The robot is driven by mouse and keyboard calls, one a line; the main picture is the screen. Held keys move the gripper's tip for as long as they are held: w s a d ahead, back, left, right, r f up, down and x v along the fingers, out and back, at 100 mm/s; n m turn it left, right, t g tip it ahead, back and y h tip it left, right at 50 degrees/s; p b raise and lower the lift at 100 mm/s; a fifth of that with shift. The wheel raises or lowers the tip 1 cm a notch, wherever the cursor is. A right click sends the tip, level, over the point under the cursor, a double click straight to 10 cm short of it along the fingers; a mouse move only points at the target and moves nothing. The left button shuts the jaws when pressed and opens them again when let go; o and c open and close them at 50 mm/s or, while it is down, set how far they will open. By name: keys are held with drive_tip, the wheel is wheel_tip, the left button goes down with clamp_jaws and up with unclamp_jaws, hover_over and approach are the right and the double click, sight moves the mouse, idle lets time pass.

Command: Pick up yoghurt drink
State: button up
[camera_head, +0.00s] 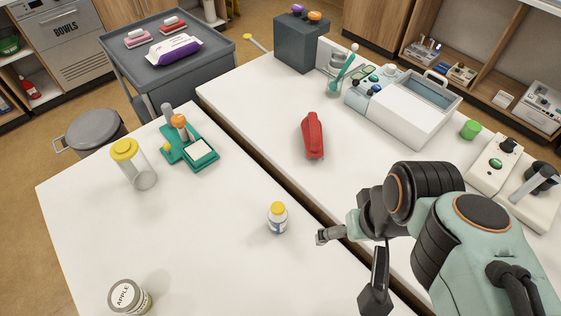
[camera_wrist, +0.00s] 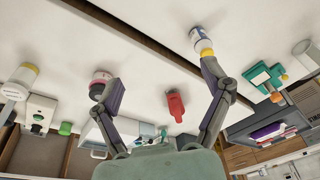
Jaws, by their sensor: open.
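The yoghurt drink is most likely the small white bottle with a blue label and yellow cap (camera_head: 278,219). It stands upright on the near white table. In the wrist view the bottle (camera_wrist: 199,36) shows at the top, just beyond the tip of the right-hand finger. My gripper (camera_head: 351,248) is open and empty, right of the bottle in the head view, with a visible gap between them. In the wrist view the fingers of my gripper (camera_wrist: 156,74) are spread wide, and the bottle is not between them.
A red stapler-like object (camera_head: 313,136) lies on the far table, beyond a dark gap between tables. A clear yellow-lidded container (camera_head: 141,172), a green stand (camera_head: 196,153) and an apple-labelled jar (camera_head: 126,296) stand on the near table. Table around the bottle is clear.

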drive_tip(key=w+a, duration=0.2)
drive_tip(key=w, duration=0.6)
drive_tip(key=n+g, duration=0.1)
drive_tip(key=n, duration=0.2)
hover_over(278, 207)
drive_tip(key=w+d, duration=0.2)
wheel_tip(278, 207, down, 10)
drive_tip(key=shift+n+g+h, duration=0.4)
drive_tip(key=shift+n+g, duration=0.1)
drive_tip(key=shift+g, duration=0.2)
drive_tip(key=f, duration=0.1)
drive_tip(key=s+a+f, duration=0.1)
drive_tip(key=f, duration=0.1)
drive_tip(key=s+a+f, duration=0.1)
drive_tip(key=f, duration=0.1)
drive_tip(key=shift+f, duration=0.2)
wheel_tip(278, 207, down, 5)
drive_tip(key=shift+r, duration=0.1)
drive_tip(key=shift+f, duration=0.65)
drive_tip(key=shift+c, duration=0.3)
drive_tip(key=c, duration=1.3)
